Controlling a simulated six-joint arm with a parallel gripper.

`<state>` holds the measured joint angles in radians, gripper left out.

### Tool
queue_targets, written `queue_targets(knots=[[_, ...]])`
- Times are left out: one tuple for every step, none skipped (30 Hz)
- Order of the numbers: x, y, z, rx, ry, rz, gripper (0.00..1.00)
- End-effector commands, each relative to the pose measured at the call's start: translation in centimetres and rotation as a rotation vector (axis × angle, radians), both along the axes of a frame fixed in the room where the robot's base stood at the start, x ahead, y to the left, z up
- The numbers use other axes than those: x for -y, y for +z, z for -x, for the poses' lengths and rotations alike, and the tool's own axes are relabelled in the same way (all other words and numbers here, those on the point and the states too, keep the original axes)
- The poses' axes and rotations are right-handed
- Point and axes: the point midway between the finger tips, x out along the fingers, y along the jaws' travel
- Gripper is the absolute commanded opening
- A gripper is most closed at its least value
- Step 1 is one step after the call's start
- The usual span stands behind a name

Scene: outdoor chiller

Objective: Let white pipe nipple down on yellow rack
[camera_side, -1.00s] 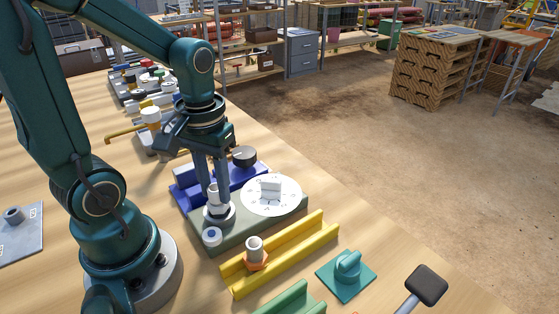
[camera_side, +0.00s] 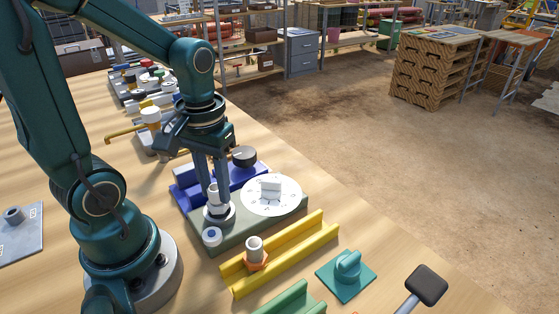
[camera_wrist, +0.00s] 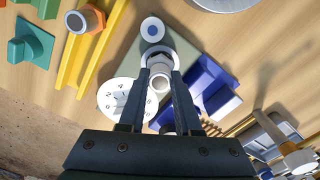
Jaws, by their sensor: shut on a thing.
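The white pipe nipple (camera_side: 213,196) stands upright in a pale ring-shaped seat on a grey-green base plate (camera_side: 262,222). My gripper (camera_side: 212,200) points down and is shut on the nipple. In the wrist view, the fingertips (camera_wrist: 157,82) close on both sides of the white nipple (camera_wrist: 160,79), just over the seat. The fingers hide part of it. The yellow rack (camera_side: 298,262), a long channel with two raised walls, lies in front of the plate. It also shows in the wrist view (camera_wrist: 72,68).
Another white tube with an orange hex collar (camera_side: 256,258) stands in the rack; the rack's right part is clear. A dial disc (camera_side: 285,203) and a blue-centred button (camera_side: 212,236) share the plate. A blue block (camera_side: 185,200) stands behind; a teal knob (camera_side: 347,266) stands right.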

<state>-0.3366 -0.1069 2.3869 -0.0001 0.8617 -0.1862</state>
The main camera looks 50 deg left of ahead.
Motion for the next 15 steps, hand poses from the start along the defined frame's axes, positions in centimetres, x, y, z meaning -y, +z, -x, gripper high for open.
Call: queue_targets(knots=[[0.0, 0.0, 0.0, 0.001, 0.0, 0.0, 0.0], [0.0, 0.0, 0.0, 0.001, 0.0, 0.0, 0.0], [0.0, 0.0, 0.0, 0.001, 0.0, 0.0, 0.0], [0.0, 0.0, 0.0, 0.001, 0.0, 0.0, 0.0], [0.0, 0.0, 0.0, 0.001, 0.0, 0.0, 0.0], [0.0, 0.0, 0.0, 0.001, 0.0, 0.0, 0.0], [0.0, 0.0, 0.0, 0.001, 0.0, 0.0, 0.0], [0.0, 0.0, 0.0, 0.001, 0.0, 0.0, 0.0], [0.0, 0.1, 0.0, 0.002, 0.0, -0.001, 0.0], [0.0, 0.2, -0.1, 0.003, 0.0, -0.001, 0.0], [0.0, 0.4, -0.1, 0.004, 0.0, -0.001, 0.0], [0.0, 0.7, -0.1, 0.004, 0.0, -0.001, 0.0], [-0.1, 0.9, -0.2, 0.006, 0.0, -0.002, 0.0], [0.0, 1.2, -0.1, 0.006, 0.0, -0.002, 0.0], [-0.1, 1.6, -0.2, 0.007, 0.0, -0.003, 0.0]])
